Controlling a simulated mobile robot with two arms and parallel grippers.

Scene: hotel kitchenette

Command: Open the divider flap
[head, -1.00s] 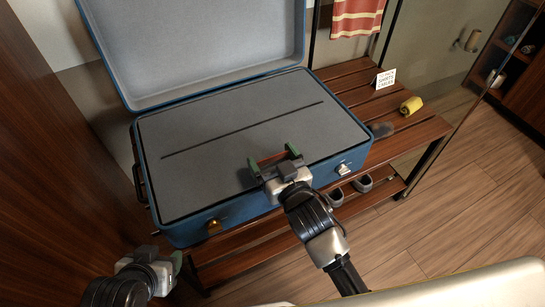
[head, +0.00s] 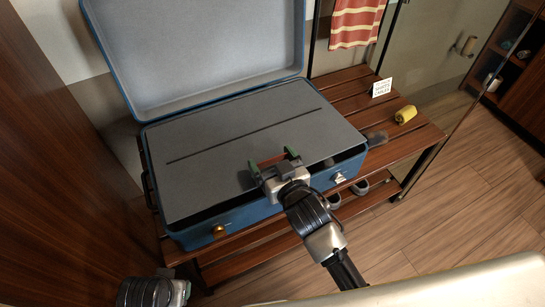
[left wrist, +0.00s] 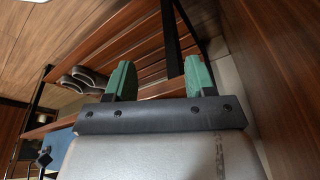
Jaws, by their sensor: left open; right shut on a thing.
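The divider flap (head: 260,135) is a grey panel with a dark line across it, inside the open blue suitcase (head: 245,213). Its front edge is slightly raised, with a dark gap between it and the case's front wall. My right gripper (head: 272,163) is shut on a reddish-brown pull tab (head: 271,160) at the middle of that edge; its fingers partly hide the tab. My left gripper is low at the left of the head view, partly cut off; the left wrist view shows its green fingers (left wrist: 159,82) apart and empty.
The suitcase lid (head: 200,45) stands open at the back. The case lies on a slatted wooden bench (head: 345,95), with a small sign (head: 382,87) and a yellow rolled item (head: 405,114) to its right. A dark wooden wall (head: 60,170) is close on the left.

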